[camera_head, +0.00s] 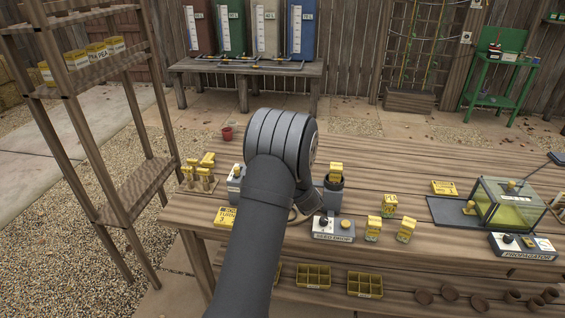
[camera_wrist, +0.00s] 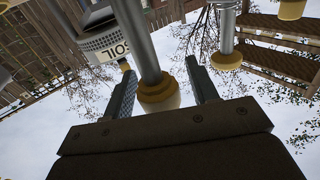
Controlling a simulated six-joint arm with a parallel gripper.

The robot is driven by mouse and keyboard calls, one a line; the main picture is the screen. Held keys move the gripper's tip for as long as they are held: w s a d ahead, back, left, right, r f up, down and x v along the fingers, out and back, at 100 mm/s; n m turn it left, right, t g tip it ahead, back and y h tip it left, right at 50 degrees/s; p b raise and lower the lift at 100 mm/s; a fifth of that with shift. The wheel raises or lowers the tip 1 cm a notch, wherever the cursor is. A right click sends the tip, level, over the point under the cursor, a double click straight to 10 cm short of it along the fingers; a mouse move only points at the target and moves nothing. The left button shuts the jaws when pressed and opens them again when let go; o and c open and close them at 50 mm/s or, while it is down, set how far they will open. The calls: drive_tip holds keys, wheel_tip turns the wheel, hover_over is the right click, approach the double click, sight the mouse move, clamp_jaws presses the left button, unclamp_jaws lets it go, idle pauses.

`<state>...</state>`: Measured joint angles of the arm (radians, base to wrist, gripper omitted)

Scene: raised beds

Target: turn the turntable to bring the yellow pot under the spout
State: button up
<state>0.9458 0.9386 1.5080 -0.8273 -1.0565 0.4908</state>
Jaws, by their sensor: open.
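In the wrist view my gripper (camera_wrist: 160,88) is open, with one dark finger on each side. A grey post with a yellow-brown rounded end (camera_wrist: 158,97) shows between the fingers; I cannot tell if they touch it. Behind it is a grey container labelled SOIL (camera_wrist: 112,48). A second grey post with a yellow-brown end (camera_wrist: 227,60) stands to the right. In the head view my arm covers the gripper and part of the bench. I cannot make out the turntable, the spout or the yellow pot for certain.
A small red pot (camera_head: 227,133) stands at the bench's far edge. A seed mixer box (camera_head: 334,229), yellow packets (camera_head: 389,205) and a propagator (camera_head: 508,203) are right of my arm. A wooden shelf rack (camera_head: 136,187) rises at the left. Bare bench shows beyond the packets.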

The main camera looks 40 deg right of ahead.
drive_tip(key=c, duration=1)
drive_tip(key=shift+o, duration=0.2)
drive_tip(key=shift+d+m+g+h, duration=0.2)
drive_tip(key=shift+m+g+h, duration=0.6)
drive_tip(key=shift+m+h, duration=1.05)
drive_tip(key=shift+s+n+h, duration=0.1)
drive_tip(key=shift+n+h, duration=0.15)
drive_tip(key=shift+h, duration=0.2)
drive_tip(key=o, duration=1)
drive_tip(key=shift+c, duration=0.2)
